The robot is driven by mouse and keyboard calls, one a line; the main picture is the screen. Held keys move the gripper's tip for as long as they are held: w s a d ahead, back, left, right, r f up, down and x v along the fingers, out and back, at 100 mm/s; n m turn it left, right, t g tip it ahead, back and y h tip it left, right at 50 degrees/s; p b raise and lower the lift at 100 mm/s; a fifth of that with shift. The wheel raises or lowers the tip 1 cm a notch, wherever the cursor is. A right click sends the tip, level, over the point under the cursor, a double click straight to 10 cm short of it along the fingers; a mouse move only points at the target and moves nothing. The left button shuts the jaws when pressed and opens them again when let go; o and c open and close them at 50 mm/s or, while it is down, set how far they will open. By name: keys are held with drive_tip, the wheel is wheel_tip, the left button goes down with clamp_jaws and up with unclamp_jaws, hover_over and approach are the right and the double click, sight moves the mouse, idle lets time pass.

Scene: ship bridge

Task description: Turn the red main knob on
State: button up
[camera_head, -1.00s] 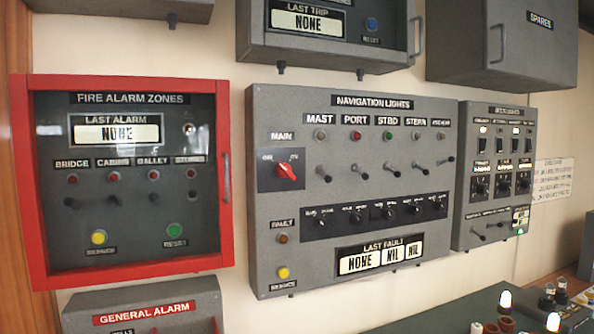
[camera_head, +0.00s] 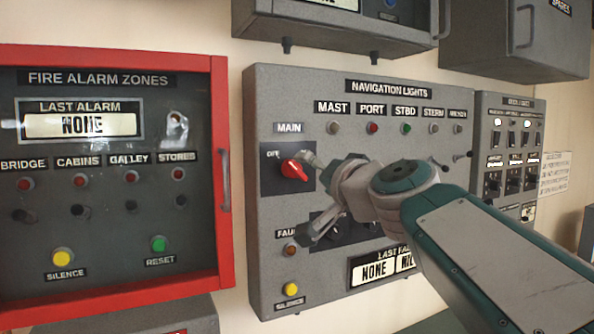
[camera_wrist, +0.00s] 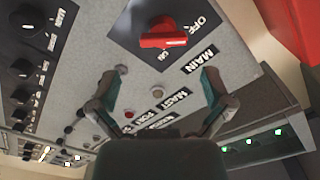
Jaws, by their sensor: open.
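The red main knob (camera_head: 294,170) sits on a dark square plate under the MAIN label, at the left of the grey navigation lights panel (camera_head: 262,226). Its pointer tilts between the OFF side and the ON side; I cannot tell its exact setting. In the wrist view the red knob (camera_wrist: 163,33) is at the top, beyond the fingertips, with OFF and ON printed beside it. My gripper (camera_head: 305,198) is open, its fingers spread in front of the panel, one tip close to the knob's right. In the wrist view my gripper (camera_wrist: 158,82) is empty and apart from the knob.
The red-framed fire alarm cabinet (camera_head: 226,232) is close at the left, its handle (camera_head: 224,180) sticking out. The deck lights panel (camera_head: 510,101) is farther right.

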sight(299, 171)
drive_tip(key=x, duration=0.5)
drive_tip(key=shift+w+a, duration=0.1)
drive_tip(key=shift+a, duration=0.45)
drive_tip(key=shift+w, duration=0.35)
drive_tip(key=shift+d, duration=0.2)
drive_tip(key=shift+a, duration=0.1)
drive_tip(key=c, duration=1)
